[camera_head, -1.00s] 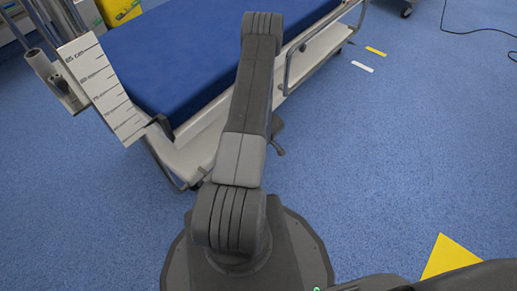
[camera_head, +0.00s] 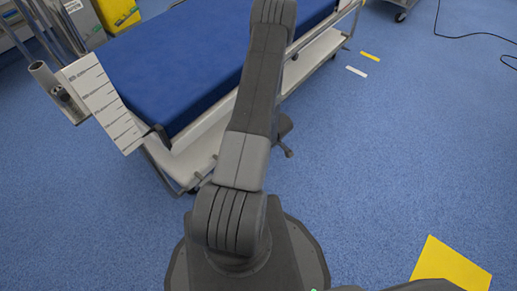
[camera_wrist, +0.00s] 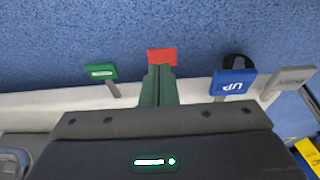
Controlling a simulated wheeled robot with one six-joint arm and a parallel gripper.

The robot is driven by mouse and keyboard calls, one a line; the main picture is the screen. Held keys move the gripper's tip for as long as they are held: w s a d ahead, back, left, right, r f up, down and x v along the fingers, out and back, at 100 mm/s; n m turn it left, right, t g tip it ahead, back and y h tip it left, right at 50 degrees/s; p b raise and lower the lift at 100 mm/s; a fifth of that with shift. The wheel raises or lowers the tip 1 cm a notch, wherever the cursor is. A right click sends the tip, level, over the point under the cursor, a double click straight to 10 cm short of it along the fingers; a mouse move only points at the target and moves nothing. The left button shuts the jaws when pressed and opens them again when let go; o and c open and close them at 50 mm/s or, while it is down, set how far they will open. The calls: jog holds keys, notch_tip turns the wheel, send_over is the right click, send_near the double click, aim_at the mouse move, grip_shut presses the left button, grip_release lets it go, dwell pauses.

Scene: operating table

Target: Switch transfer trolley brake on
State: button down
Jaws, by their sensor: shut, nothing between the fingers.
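The transfer trolley has a blue mattress (camera_head: 190,62) and a pale lower frame (camera_head: 188,160) in the head view. The wrist view shows its pedals in a row: a green pedal (camera_wrist: 100,71), a red pedal (camera_wrist: 163,54), a blue pedal marked UP (camera_wrist: 240,78) and a grey pedal (camera_wrist: 293,77). My gripper (camera_wrist: 159,69) is shut and empty, with its dark green fingers together. The fingertips overlap the red pedal's lower edge in the picture; I cannot tell whether they touch it. The head view does not clearly show my gripper.
A pale trolley beam (camera_wrist: 30,112) runs behind the pedals. Blue floor (camera_head: 400,150) is open to the trolley's right, with a yellow patch (camera_head: 452,266) at lower right. A black cable (camera_head: 470,32) lies at upper right. A yellow box (camera_head: 118,14) stands at upper left.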

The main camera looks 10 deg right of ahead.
jog(key=shift+s+d+r+p, duration=0.15)
jog(key=shift+s+d+r, duration=0.2)
jog(key=shift+r, duration=0.25)
jog(key=shift+s+d+r+p, duration=0.15)
jog(key=shift+s+d+r, duration=0.1)
jog(key=shift+s+r, duration=0.25)
